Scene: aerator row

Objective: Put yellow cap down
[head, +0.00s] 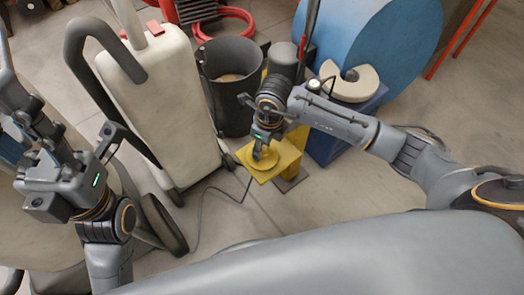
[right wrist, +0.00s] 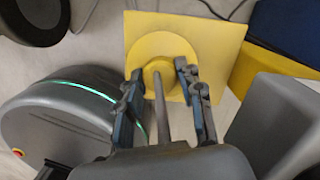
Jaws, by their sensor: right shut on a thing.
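The yellow cap (right wrist: 153,55) is a round disc with a raised knob, seen from above in the right wrist view. In the head view the cap (head: 265,168) is partly hidden under my right gripper (head: 262,150). The cap lies over a square yellow plate (right wrist: 225,32), which also shows in the head view (head: 290,158). I cannot tell whether the cap touches the plate. My left gripper (head: 35,130) is at the far left, away from the cap; its finger opening is unclear.
A dark bucket (head: 228,113) stands behind the plate. A tall pale machine (head: 158,90) with black handles is to its left. A blue drum (head: 385,30) and a blue box (head: 325,145) stand to the right. A black cable (head: 205,195) runs across the floor.

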